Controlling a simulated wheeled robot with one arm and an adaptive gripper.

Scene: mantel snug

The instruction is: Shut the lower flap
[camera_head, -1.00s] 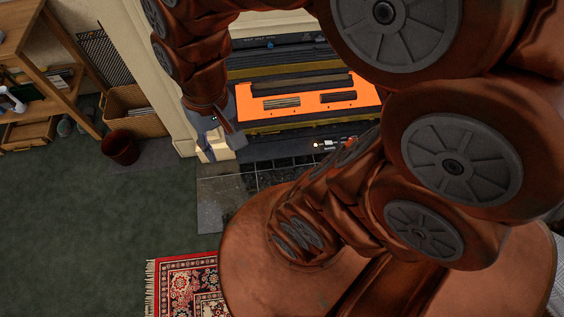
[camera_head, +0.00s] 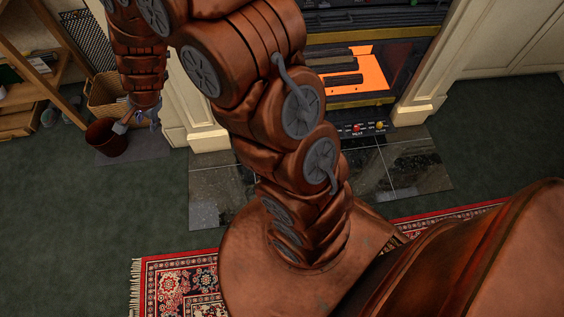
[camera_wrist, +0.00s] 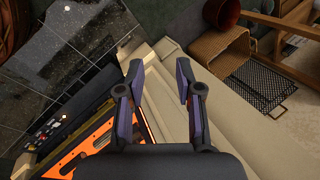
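The heater (camera_head: 425,60) sits in the fireplace, with a glowing orange front (camera_head: 375,75). Below the glow is a dark strip with small knobs and labels (camera_head: 365,127); the same controls show in the wrist view (camera_wrist: 45,130). I cannot clearly make out the lower flap or how far open it is; my arm covers the heater's left part in the head view. My gripper (camera_head: 140,122) is left of the fireplace, in front of the bin and apart from the heater. In the wrist view my gripper (camera_wrist: 159,68) is open, with nothing between its fingers.
A dark red bin (camera_head: 106,140) and a wicker basket (camera_head: 105,92) stand left of the fireplace, beside a wooden shelf (camera_head: 50,75). Pale surround posts (camera_head: 425,90) flank the heater. Dark hearth tiles (camera_head: 415,165) and a red rug (camera_head: 175,285) lie in front. Green carpet at left is clear.

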